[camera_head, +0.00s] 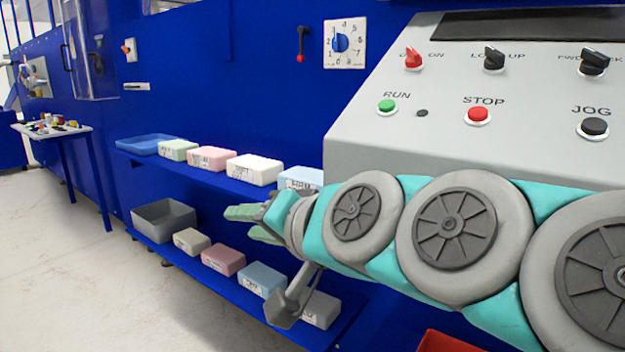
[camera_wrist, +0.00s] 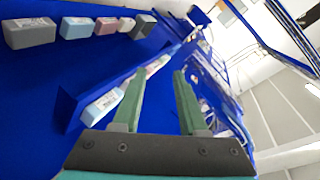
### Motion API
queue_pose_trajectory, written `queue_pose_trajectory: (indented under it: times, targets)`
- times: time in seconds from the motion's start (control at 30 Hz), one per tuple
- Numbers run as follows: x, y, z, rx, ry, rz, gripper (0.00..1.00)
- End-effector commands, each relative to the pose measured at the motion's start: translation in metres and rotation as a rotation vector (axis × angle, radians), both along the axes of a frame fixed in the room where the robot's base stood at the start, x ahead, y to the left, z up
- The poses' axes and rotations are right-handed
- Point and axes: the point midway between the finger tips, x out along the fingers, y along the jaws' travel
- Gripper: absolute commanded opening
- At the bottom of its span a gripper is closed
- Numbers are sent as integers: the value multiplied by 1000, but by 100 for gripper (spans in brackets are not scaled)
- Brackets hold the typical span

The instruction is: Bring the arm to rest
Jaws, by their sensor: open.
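My arm stretches in from the right in the head view, in front of the control panel. My gripper (camera_head: 248,224) is at its left end, beside the blue shelves. The wrist view shows the two green fingers of my gripper (camera_wrist: 160,95) apart, with nothing between them. In the head view the gripper covers part of the shelf area behind it.
An upper shelf (camera_head: 135,157) holds a blue tray (camera_head: 147,144) and several labelled foam blocks. A lower shelf (camera_head: 150,238) holds a grey bin (camera_head: 165,220) and more blocks. A control panel (camera_head: 440,140) is at right. The floor (camera_head: 60,280) at left is clear.

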Motion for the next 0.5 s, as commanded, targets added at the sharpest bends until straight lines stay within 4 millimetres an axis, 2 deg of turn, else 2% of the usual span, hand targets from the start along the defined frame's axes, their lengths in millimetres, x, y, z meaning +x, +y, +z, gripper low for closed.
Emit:
queue_pose_trajectory:
  times: [0.03, 0.1, 0.17, 0.3, 0.4, 0.5]
  targets:
    - [-2, -9, -34, -90, 47, 10, 42]
    - [-10, -23, -80, -217, 117, 33, 42]
    - [-20, -39, -117, -318, 184, 52, 42]
    - [-52, -86, -195, -532, 367, 98, 42]
    - [-84, -125, -241, -664, 516, 130, 42]
    - [-122, -163, -275, -769, 670, 166, 42]
